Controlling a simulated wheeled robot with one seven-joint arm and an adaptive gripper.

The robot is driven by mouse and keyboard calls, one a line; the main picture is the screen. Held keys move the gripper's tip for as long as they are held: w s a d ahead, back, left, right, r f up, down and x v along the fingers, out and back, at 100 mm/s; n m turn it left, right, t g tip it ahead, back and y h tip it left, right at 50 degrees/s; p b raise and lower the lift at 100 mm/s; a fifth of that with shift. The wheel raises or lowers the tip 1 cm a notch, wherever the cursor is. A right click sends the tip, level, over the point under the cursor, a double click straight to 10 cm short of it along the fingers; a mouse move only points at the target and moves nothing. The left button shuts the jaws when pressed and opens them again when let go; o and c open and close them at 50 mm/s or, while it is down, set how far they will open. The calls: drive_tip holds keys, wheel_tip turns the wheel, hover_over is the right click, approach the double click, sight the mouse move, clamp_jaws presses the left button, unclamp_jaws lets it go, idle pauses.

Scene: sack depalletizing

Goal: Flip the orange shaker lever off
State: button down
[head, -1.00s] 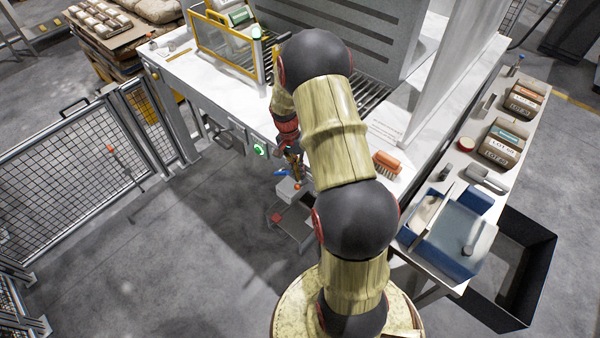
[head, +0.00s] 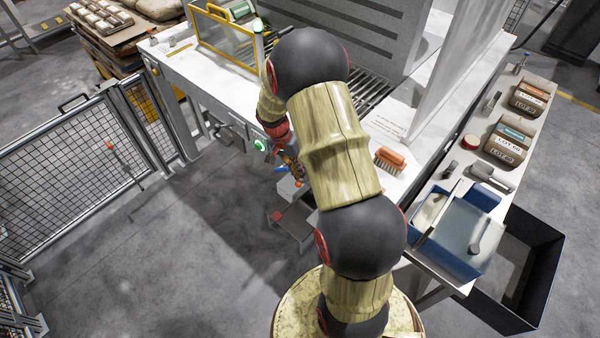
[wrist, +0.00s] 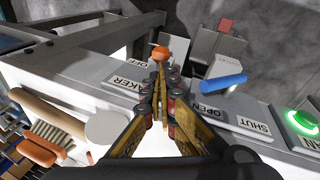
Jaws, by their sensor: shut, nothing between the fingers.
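The orange shaker lever shows its round orange knob (wrist: 159,53) at the tips of my gripper in the wrist view. My gripper (wrist: 160,72) is shut and empty, its fingertips right at the knob; I cannot tell whether they touch it. The fingers hide the lever's stem. The partly hidden shaker label plate (wrist: 130,80) lies left of the fingers, with "OFF" readable at its far end. In the head view my gripper (head: 292,166) is small beside the table's front edge, partly behind my arm.
A blue lever (wrist: 223,83) with an OPEN/SHUT plate (wrist: 240,122) sits close right of the fingers. A green-lit button (wrist: 303,121) is farther right. An orange brush (head: 389,158) lies on the white table. Open floor lies left of the table front.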

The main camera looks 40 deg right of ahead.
drive_tip(key=a+f+m+h+b, duration=0.1)
drive_tip(key=a+f+h+b, duration=0.2)
drive_tip(key=b, duration=1.8)
drive_tip(key=f+h, duration=0.1)
drive_tip(key=h, duration=0.3)
drive_tip(key=shift+s+a+f, duration=0.15)
drive_tip(key=shift+a+f, duration=0.2)
drive_tip(key=shift+f, duration=0.05)
drive_tip(key=shift+f+b, duration=0.2)
drive_tip(key=shift+b, duration=0.25)
